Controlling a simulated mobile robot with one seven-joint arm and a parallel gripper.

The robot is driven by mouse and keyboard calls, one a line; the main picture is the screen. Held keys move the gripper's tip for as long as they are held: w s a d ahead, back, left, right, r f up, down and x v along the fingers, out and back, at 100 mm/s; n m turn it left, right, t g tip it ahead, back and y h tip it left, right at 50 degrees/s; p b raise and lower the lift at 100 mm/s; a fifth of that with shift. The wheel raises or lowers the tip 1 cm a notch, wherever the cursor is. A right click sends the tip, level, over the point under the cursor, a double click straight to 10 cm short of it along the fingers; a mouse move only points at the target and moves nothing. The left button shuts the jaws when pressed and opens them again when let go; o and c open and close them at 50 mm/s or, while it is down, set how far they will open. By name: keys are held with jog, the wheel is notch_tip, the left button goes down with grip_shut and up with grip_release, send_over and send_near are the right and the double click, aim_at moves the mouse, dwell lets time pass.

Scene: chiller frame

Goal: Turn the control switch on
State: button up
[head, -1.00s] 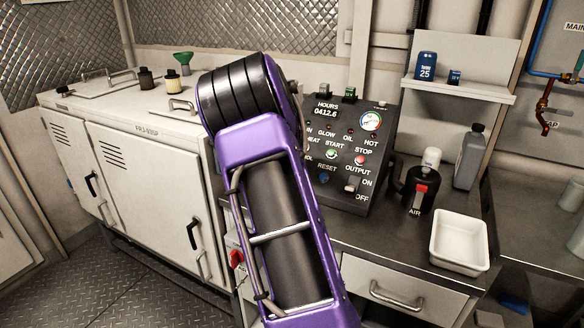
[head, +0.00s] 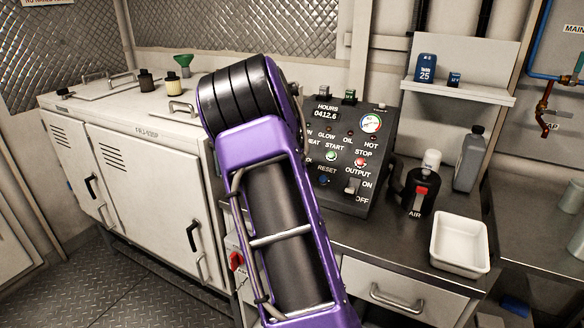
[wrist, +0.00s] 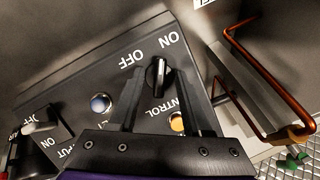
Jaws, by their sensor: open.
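The control switch (wrist: 157,77) is a black rotary knob on the dark sloped control panel (head: 372,150). In the wrist view it lies between the printed words OFF and ON, with the partly covered word CONTROL below, all upside down. A pale mark shows on the knob. My gripper (wrist: 160,72) is open, one finger on each side of the knob. I cannot tell whether either finger touches it. In the head view my arm hides the switch, my gripper and the panel's left part.
A blue button (wrist: 100,103) and an orange lamp (wrist: 177,122) sit near the fingers. The output lever (head: 352,185) is at the panel's lower right. An orange pipe (wrist: 262,90) runs beside the panel. A black canister (head: 420,190) and white tray (head: 459,266) stand right of the panel.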

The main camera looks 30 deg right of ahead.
jog(key=p+v, duration=0.2)
jog(key=v, duration=1.5)
jog(key=shift+r, duration=0.2)
jog(key=shift+s, duration=0.1)
